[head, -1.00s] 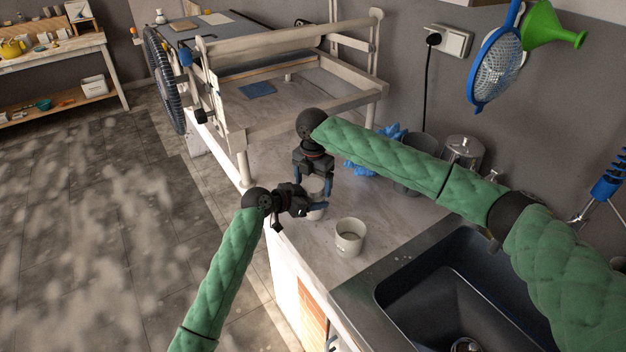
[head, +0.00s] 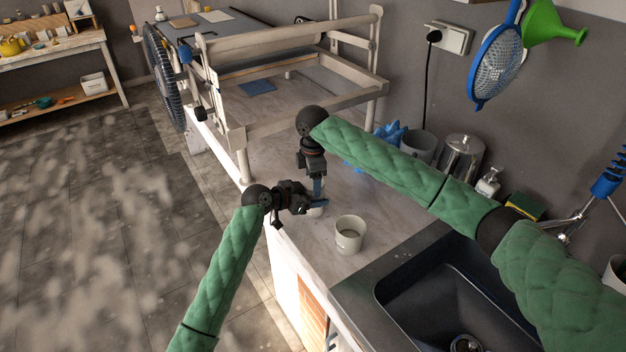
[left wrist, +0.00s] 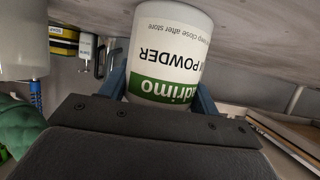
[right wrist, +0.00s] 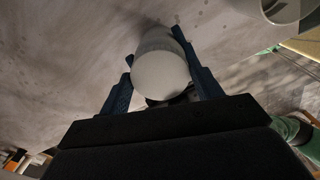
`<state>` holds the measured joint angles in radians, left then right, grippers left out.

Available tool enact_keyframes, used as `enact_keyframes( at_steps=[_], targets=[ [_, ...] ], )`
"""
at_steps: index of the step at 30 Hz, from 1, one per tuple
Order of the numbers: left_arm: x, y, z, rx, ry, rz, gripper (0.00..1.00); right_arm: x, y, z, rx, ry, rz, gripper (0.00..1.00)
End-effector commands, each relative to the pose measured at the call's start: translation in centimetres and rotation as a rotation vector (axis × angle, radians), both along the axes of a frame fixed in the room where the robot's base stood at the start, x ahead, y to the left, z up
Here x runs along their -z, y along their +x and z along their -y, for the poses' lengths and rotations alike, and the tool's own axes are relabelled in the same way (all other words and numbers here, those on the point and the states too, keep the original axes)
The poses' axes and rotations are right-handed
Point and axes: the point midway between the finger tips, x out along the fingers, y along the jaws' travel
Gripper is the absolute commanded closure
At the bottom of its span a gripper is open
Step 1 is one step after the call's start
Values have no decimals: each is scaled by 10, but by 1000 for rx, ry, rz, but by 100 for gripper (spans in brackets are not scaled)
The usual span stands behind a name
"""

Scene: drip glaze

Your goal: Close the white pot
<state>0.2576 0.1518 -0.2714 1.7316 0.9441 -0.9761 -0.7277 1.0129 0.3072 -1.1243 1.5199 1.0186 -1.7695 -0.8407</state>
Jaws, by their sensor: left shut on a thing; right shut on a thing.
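The white pot (left wrist: 172,45), with a green and black printed label that reads upside down, sits between the fingers of my left gripper (left wrist: 160,90) in the left wrist view. In the head view my left gripper (head: 318,203) reaches it from the left, low over the counter, and mostly hides it. My right gripper (head: 318,190) points down from above at the same spot. In the right wrist view its fingers (right wrist: 155,48) are shut on a round white top (right wrist: 160,75), seemingly the pot's lid. Whether it is fully seated cannot be told.
An open white cup (head: 350,234) stands on the counter (head: 310,245), right of the grippers. The dark sink (head: 440,290) is at front right. A metal canister (head: 461,156) and a soap bottle (head: 488,182) stand by the wall. A slab-roller frame (head: 290,120) stands behind.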

Motion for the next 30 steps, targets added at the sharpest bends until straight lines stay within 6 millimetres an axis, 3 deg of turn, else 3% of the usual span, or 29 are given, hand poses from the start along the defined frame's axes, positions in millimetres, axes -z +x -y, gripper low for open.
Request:
enact_keyframes(
  at_steps=[9, 20, 21, 24, 30],
  targets=[
    [0, -1, 1, 2, 0, 0, 100, 0, 0, -1, 380, 1, 1, 63],
    [0, -1, 1, 3, -1, -1, 100, 0, 1, 0, 422, 1, 2, 63],
    [0, -1, 2, 3, 0, 0, 100, 0, 1, -1, 422, 1, 2, 34],
    [0, -1, 1, 2, 0, -1, 100, 0, 1, 0, 421, 1, 2, 14],
    [0, 0, 1, 1, 0, 0, 100, 0, 0, -1, 419, 0, 0, 14]
  ],
)
